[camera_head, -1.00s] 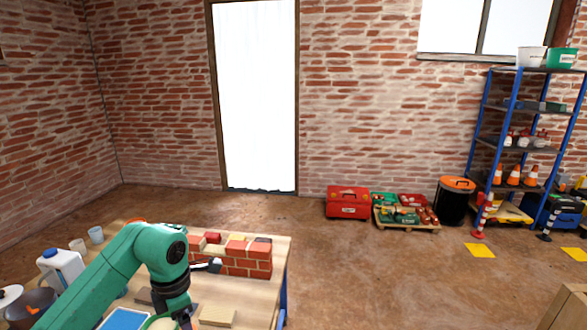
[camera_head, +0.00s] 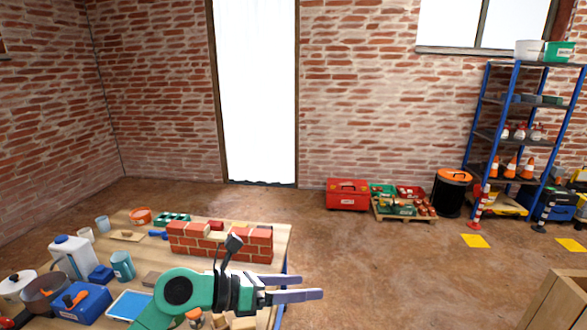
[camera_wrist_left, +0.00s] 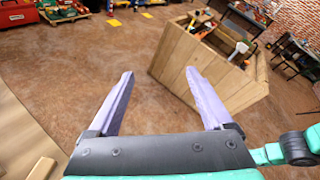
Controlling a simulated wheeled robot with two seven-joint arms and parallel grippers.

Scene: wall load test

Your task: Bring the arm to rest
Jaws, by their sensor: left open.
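My left arm comes in from the bottom left in the head view, green with a dark wrist. My left gripper (camera_head: 318,293) reaches past the right edge of the workbench, in front of the small brick wall (camera_head: 222,243). The brick wall stands on the wooden workbench (camera_head: 285,232), clear of the gripper. My right gripper is not in the head view; a green arm part shows at the right edge of the left wrist view.
A wooden crate (camera_wrist_left: 222,83) with tools inside stands right of the left fingers in the wrist view. The bench carries a blue toolbox (camera_head: 80,303), a cup (camera_head: 122,266) and a white jug (camera_head: 72,257). A red toolbox (camera_head: 347,195) and shelf rack stand by the wall. Mid-floor is open.

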